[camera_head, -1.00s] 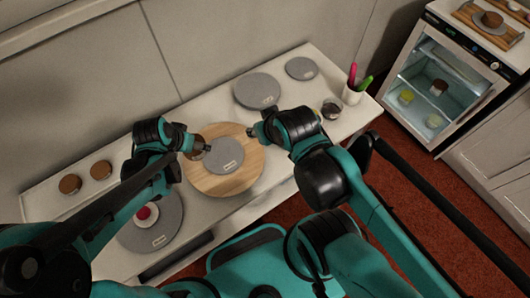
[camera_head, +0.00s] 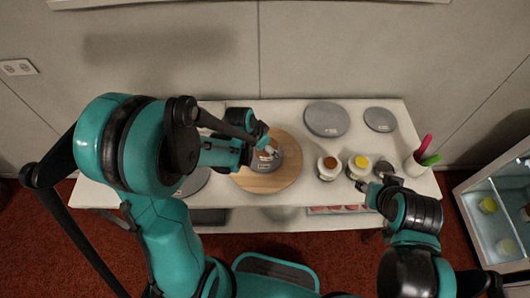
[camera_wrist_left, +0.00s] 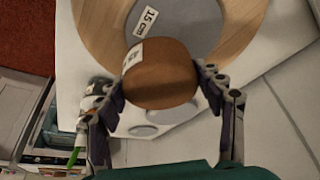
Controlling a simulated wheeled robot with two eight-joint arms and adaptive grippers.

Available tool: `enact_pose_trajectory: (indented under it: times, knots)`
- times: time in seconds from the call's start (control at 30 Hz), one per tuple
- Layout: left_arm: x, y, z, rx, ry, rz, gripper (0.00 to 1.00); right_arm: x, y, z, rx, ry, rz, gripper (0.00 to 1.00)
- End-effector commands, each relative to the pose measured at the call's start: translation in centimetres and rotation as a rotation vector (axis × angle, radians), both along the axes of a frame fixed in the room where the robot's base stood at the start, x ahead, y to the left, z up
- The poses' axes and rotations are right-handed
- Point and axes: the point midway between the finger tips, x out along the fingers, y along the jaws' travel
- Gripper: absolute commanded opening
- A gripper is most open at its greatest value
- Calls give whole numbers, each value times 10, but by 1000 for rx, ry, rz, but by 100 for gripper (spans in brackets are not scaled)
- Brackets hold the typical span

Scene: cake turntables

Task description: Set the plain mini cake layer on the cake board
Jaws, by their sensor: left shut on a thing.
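The plain mini cake layer (camera_wrist_left: 165,80) is a short brown cylinder with a white label on its side. My left gripper (camera_head: 266,148) is shut on it, one finger on each side in the left wrist view. The cake board (camera_head: 291,156) is a grey disc lying on a round wooden board (camera_head: 262,184). In the left wrist view the cake board (camera_wrist_left: 190,22), labelled 15 cm, shows partly behind the cake. The cake is over the board area; whether it touches cannot be told. My right gripper (camera_head: 366,184) is beside the small jars; its fingers are too small to read.
A brown-topped jar (camera_head: 329,170) and a yellow-topped jar (camera_head: 357,168) stand right of the wooden board. Two grey discs (camera_head: 327,120) (camera_head: 380,119) lie at the back. A utensil cup (camera_head: 415,165) stands at the right end. My left arm hides much of the table's left.

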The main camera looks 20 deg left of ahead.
Motion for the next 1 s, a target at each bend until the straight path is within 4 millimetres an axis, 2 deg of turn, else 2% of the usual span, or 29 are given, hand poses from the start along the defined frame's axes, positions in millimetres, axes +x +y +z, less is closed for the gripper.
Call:
enact_pose_trajectory:
  times: [0.03,0.2,0.37,0.6,0.97,1.0]
  knots:
    - [9,6,-9,0,0,3,38,0,0,-5,0,0,0,40]
    - [25,16,-19,0,0,0,38,0,0,-8,0,0,0,40]
    - [27,18,-28,0,0,-1,38,0,0,-11,0,0,0,40]
    - [27,17,-60,0,0,-1,38,0,0,-24,0,0,0,40]
    - [27,17,-63,0,0,-1,38,0,0,-26,0,0,0,40]
    - [27,17,-64,0,0,-1,70,0,0,-27,0,0,0,40]
